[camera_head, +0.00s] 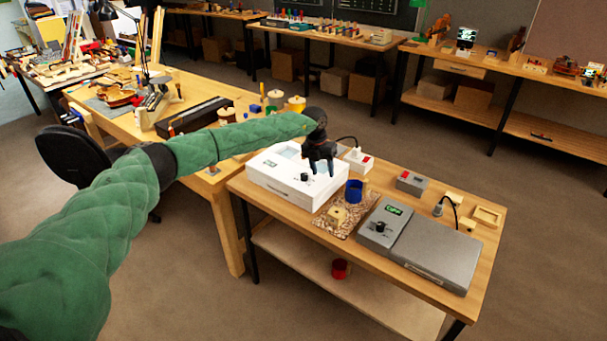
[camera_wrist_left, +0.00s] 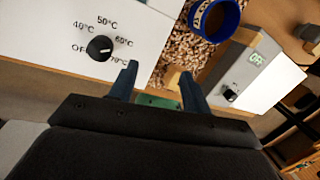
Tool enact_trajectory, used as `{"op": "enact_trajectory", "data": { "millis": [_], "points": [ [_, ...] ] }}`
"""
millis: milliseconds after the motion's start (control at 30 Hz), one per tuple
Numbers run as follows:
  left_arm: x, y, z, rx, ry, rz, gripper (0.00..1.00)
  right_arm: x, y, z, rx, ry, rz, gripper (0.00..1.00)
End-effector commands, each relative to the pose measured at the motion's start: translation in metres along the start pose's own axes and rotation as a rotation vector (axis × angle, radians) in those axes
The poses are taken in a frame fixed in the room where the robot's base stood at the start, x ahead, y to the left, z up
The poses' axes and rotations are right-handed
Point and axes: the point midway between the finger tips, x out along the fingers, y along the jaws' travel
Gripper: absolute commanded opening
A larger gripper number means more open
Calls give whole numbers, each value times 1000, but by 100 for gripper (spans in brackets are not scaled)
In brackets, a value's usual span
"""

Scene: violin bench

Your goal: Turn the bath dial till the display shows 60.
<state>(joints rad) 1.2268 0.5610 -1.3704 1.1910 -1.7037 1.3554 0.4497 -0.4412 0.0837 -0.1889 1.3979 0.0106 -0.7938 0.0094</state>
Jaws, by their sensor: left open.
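The white bath (camera_head: 283,187) stands at the left end of the small bench. My left gripper (camera_head: 322,168) is open and empty above the right part of the bath. In the wrist view its fingers (camera_wrist_left: 158,85) are apart, to the right of the dial and not around it. My right gripper is not in view.
A grey device (camera_head: 430,254) with a lit green display stands at right. A white box with a red switch (camera_head: 358,160) is behind.

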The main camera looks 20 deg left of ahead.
Motion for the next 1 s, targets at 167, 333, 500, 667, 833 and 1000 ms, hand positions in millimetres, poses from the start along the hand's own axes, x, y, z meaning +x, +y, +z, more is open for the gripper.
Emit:
{"op": "enact_trajectory", "data": {
  "millis": [167, 333, 500, 667, 833, 1000],
  "points": [
    [-36, 52, 8, -43, 31, 146, 48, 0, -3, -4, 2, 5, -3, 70],
    [-43, 65, 8, -57, 42, 183, 48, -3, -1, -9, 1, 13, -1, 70],
    [-30, 67, 7, -57, 44, 183, 48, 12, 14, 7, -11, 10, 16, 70],
    [-10, 70, 6, -57, 43, 181, 48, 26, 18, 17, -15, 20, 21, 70],
    [10, 73, 6, -56, 42, 180, 48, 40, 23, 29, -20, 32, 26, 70],
    [25, 76, 5, -56, 42, 180, 48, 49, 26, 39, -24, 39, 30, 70]
  ]
}}
